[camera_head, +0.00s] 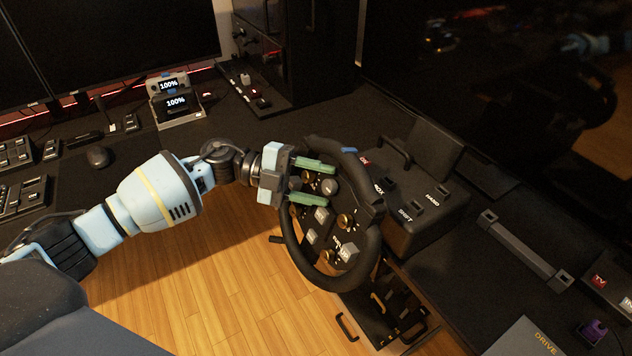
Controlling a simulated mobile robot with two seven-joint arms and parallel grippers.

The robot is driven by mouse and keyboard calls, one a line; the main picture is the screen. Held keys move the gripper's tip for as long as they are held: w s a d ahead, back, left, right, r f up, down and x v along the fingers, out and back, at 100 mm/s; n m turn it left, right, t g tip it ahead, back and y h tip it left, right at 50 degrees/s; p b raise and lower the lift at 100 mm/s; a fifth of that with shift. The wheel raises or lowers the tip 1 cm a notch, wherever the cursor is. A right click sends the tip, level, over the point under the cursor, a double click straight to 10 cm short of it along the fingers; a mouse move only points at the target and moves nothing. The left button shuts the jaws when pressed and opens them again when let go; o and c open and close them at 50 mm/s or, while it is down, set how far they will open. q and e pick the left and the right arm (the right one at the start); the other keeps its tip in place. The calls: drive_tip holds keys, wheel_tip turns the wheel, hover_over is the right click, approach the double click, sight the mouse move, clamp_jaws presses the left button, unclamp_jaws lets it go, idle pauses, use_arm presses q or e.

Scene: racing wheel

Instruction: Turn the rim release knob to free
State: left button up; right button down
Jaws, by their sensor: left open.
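A black racing wheel (371,259) with a blue mark at its top stands tilted at the middle of the view. Its face carries several small controls, among them a grey round knob (330,187), a gold knob (345,220) and pale square buttons. I cannot tell which one is the rim release knob. My left gripper (324,183) reaches in from the left, with its two green fingers apart over the upper left of the wheel face. The grey knob shows between the fingertips; I cannot tell whether they touch it. The fingers hide part of the upper face. My right gripper is not in view.
A black box (425,215) with labels such as SHIFT and HARD sits right behind the wheel. A dark bar handle (524,250) lies further right. Two small displays (175,101) reading 100% and a mouse (97,157) are on the desk at left. Wooden floor shows below.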

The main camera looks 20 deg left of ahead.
use_arm(q)
drive_tip(key=s+a+b, duration=0.1)
drive_tip(key=a, duration=0.6)
drive_tip(key=shift+a+r, duration=0.35)
drive_tip(key=shift+r, duration=0.05)
idle(0.3)
